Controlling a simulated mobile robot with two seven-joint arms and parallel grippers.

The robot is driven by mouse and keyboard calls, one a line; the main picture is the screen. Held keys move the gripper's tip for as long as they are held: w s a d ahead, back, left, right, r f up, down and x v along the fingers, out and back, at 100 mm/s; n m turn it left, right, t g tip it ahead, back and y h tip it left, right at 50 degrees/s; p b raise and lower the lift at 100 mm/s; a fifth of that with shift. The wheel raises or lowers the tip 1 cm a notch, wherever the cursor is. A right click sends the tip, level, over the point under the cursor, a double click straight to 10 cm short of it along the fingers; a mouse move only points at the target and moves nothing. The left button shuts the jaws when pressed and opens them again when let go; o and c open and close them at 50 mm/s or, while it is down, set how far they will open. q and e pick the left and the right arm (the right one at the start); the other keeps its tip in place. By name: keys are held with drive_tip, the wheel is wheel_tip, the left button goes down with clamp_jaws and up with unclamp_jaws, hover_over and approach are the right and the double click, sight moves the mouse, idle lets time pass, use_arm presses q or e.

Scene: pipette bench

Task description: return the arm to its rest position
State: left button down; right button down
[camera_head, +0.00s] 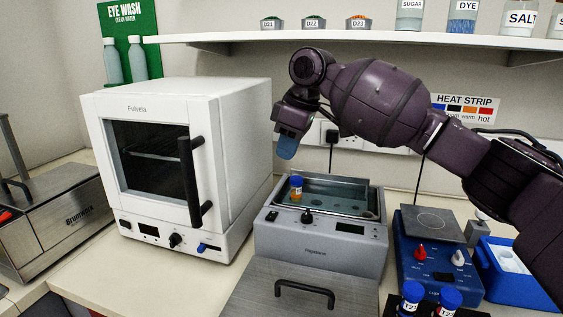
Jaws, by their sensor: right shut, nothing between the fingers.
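My right arm (375,95) comes in from the right and reaches across the bench at shelf height. My right gripper (286,150) points down with its blue fingertips together and nothing in them. It hangs above and slightly left of a vial with a blue cap and orange band (296,188), clearly apart from it. The vial is at the left end of the open grey water bath (315,248). My left gripper is not in view.
A white oven (165,105) with its door shut stands close left of the gripper. A shelf (230,38) with jars runs behind and above. A handled metal lid (260,285) lies in front.

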drive_tip(key=shift+d+r, duration=0.1)
drive_tip(key=shift+r, duration=0.1)
